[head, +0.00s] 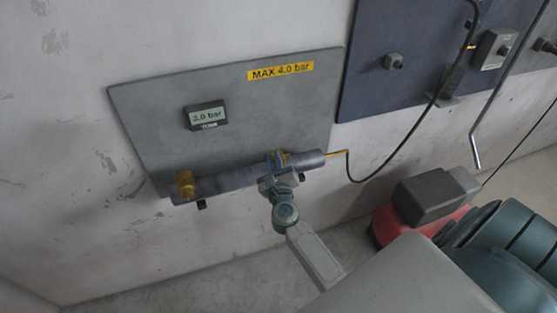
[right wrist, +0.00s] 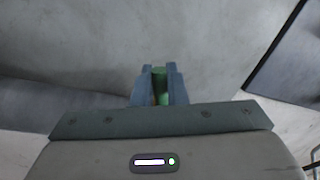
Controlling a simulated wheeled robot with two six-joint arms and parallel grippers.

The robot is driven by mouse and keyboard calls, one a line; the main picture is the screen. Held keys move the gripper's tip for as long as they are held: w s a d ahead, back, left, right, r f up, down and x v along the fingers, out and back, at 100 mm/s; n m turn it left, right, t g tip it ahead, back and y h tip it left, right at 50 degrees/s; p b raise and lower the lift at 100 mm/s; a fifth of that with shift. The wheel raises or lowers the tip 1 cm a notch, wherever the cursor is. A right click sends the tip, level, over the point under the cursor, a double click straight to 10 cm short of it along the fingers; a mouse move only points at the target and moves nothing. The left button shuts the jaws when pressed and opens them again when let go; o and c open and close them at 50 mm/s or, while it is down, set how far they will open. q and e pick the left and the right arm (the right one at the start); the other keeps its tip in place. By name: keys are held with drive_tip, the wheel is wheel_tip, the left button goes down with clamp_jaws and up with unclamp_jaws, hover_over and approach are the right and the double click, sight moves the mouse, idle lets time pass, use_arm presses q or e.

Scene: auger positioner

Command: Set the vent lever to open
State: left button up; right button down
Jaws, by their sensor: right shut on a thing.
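My right gripper (head: 276,159) is at the right part of the grey horizontal pipe (head: 232,178) on the wall panel. In the right wrist view its two fingers (right wrist: 158,82) are shut on a small green piece, which I take to be the vent lever (right wrist: 159,74). The fingers and wrist hide most of the lever in the head view, so I cannot tell its angle. A display (head: 206,115) above the pipe reads 3.0 bar. My left gripper is not in view.
A yellow label (head: 280,71) on the grey panel (head: 150,110) reads MAX 4.0 bar. A brass fitting (head: 186,184) sits at the pipe's left end. A black hose (head: 400,145) hangs at right, near a dark blue panel (head: 365,65) and a red and grey machine (head: 435,195).

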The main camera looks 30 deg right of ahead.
drive_tip(key=a+f+n+b, duration=0.1)
drive_tip(key=n, duration=0.2)
drive_tip(key=a+f+n+t+y+b, duration=0.1)
drive_tip(key=n, duration=0.3)
drive_tip(key=a+f+n+t+y+b, duration=0.1)
drive_tip(key=f+n, duration=0.1)
drive_tip(key=n, duration=0.2)
drive_tip(key=shift+w+b, duration=0.35)
drive_tip(key=shift+a+f+n+y+b, duration=0.1)
drive_tip(key=shift+f+n+y+b, duration=0.25)
drive_tip(key=shift+n, duration=0.65)
drive_tip(key=shift+a+f+n+y, duration=0.15)
drive_tip(key=shift+f+n, duration=0.25)
drive_tip(key=shift+n, duration=0.6)
drive_tip(key=shift+d, duration=0.1)
drive_tip(key=c, duration=1.5)
unclamp_jaws()
drive_tip(key=shift+c, duration=0.2)
